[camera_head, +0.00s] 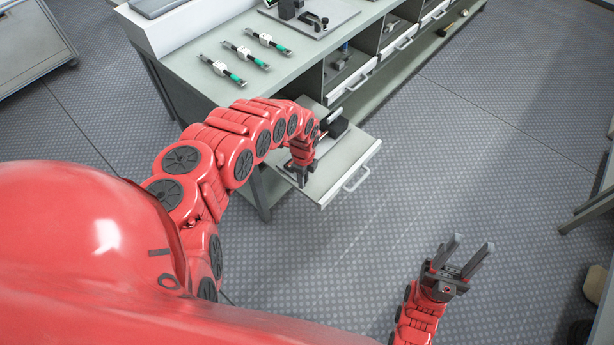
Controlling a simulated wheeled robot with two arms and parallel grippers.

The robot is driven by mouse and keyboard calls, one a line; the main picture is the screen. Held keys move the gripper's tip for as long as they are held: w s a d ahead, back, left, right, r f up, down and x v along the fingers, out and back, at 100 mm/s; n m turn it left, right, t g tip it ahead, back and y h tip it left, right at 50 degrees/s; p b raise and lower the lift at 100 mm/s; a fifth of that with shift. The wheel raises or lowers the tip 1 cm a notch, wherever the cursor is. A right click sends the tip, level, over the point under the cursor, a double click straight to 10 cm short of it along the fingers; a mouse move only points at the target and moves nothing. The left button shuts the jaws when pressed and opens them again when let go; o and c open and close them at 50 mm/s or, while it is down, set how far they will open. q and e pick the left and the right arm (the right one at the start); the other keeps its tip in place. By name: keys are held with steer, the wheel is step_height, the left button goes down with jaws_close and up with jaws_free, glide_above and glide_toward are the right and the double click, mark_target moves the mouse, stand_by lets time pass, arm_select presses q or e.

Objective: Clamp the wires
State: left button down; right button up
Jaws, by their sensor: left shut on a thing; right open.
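My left gripper (299,178) reaches down to the pulled-out drawer tray (345,156) at the bench. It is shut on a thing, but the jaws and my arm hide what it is. A dark fixture (337,126) stands on the tray just behind and right of the gripper, partly hidden by my arm. My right gripper (467,254) is open and empty over the floor at lower right, apart from the bench. I cannot make out any wires. A dark clamp-like device (313,20) sits on a light plate on the bench top.
Three fuse-like rods with green ends, one of them in the middle (245,55), lie on the bench top (190,68). More drawers (350,76) line the bench front to the right. The drawer handle (356,180) sticks out. The floor between the bench and my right gripper is clear.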

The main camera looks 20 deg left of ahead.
arm_select(q)
steer(key=shift+s+a+m, duration=0.1)
steer(key=shift+a+m, duration=0.15)
steer(key=shift+m, duration=0.25)
steer(key=c, duration=0.6)
jaws_free()
step_height(320, 180, up, 17)
steer(key=p, duration=0.4)
steer(key=shift+r, duration=0.2)
